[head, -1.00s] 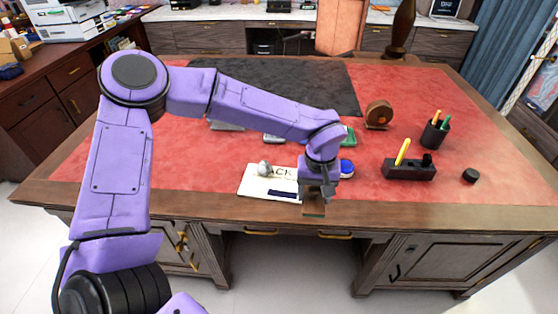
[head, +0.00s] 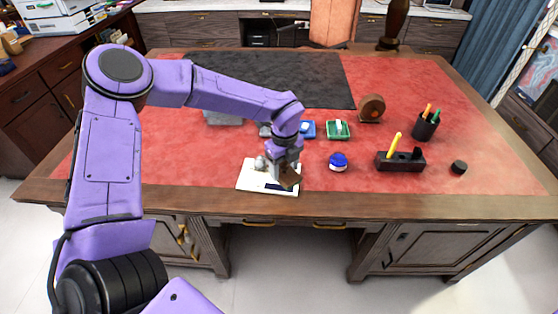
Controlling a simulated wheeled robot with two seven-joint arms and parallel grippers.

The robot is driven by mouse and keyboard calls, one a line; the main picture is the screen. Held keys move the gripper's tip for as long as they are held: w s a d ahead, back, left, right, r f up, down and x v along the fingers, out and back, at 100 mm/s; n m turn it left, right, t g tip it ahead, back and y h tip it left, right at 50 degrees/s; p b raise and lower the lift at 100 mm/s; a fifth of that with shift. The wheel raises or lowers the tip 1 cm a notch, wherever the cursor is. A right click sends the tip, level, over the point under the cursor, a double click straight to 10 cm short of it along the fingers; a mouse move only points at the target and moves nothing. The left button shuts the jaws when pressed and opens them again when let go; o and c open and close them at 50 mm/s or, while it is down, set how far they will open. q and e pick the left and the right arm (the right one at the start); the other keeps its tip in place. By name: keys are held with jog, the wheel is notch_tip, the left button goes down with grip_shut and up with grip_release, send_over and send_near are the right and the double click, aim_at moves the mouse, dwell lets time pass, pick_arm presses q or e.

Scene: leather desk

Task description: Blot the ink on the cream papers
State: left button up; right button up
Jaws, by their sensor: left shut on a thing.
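A cream paper (head: 250,184) lies near the desk's front edge, left of centre in the head view. A dark ink-like patch (head: 276,187) shows on its front part. A small grey rounded object (head: 261,163) sits on its back left part. My left gripper (head: 287,172) is over the right part of the paper, shut on a small brown block (head: 290,178). The block is tilted and overlaps the paper's right edge in view. I cannot tell whether it touches the paper. My gripper and the block hide part of the paper. My right gripper is not in view.
A blue-and-white round pot (head: 338,162) stands right of the paper. A dark holder (head: 400,161) with a yellow stick, a black lid (head: 459,167), a pen cup (head: 425,126) and a brown round object (head: 371,108) stand farther right. Blue and green trays (head: 338,130) lie behind.

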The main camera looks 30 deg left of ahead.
pick_arm(q)
jog(key=n, duration=0.3)
jog(key=a+n, duration=0.1)
jog(key=n, duration=0.2)
jog(key=shift+w+a+r, duration=0.1)
jog(key=shift+a, duration=0.1)
jog(key=n, duration=0.2)
jog(key=shift+a+n, duration=0.3)
jog(key=shift+n, duration=0.1)
jog(key=shift+f, duration=0.2)
jog(key=shift+w+f+b, duration=0.1)
jog(key=shift+f+b, duration=1.5)
jog(key=shift+f, duration=1.2)
jog(key=shift+f+b, duration=0.55)
jog(key=shift+f, duration=0.05)
